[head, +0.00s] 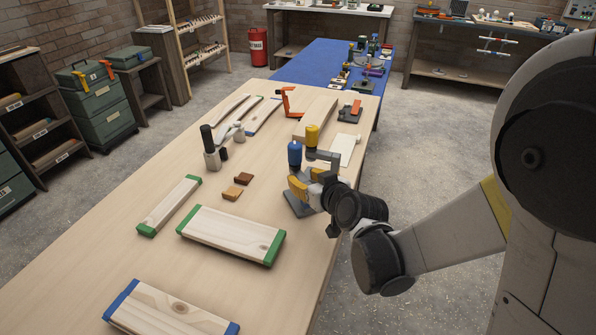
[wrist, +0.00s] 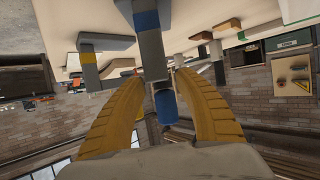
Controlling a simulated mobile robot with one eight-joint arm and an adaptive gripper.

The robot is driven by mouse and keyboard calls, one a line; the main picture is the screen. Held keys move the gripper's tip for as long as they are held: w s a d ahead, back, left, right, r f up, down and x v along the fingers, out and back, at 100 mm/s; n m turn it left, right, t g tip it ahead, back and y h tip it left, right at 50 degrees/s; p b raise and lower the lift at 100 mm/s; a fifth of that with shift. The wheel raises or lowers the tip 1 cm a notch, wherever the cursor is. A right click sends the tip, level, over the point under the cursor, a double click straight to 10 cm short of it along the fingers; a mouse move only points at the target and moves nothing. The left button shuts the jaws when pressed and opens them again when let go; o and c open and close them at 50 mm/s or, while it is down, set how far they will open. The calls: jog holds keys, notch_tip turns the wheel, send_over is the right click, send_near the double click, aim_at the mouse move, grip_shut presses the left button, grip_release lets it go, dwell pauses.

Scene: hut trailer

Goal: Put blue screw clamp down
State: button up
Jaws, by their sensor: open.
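The blue screw clamp (head: 294,154) stands upright on the wooden table (head: 115,262), near its right edge. Its blue handle points up and its grey foot (head: 297,206) is at the tabletop. My gripper (head: 306,182) is beside the clamp, with its yellow fingers around the upright part below the handle. In the wrist view, which is upside down, the grey bar and blue handle (wrist: 166,104) lie between the two spread fingers (wrist: 157,82). Gaps show beside the clamp, so my gripper is open. Part of the clamp is hidden behind my fingers in the head view.
A yellow-handled clamp (head: 312,136) stands just behind. An orange clamp (head: 288,101) and a grey-and-orange one (head: 350,111) are farther back.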

jog(key=s+d+r+m+g+h, duration=0.2)
jog(key=s+d, duration=0.6)
jog(key=s, duration=0.4)
jog(key=s+d+r+m+g+h+p, duration=0.1)
jog(key=s+d+r+m+g+h, duration=0.2)
jog(key=s+d, duration=0.6)
jog(key=s+r, duration=0.2)
jog(key=s, duration=0.2)
jog(key=shift+d+h+p, duration=0.25)
jog(key=shift+h+p, duration=0.05)
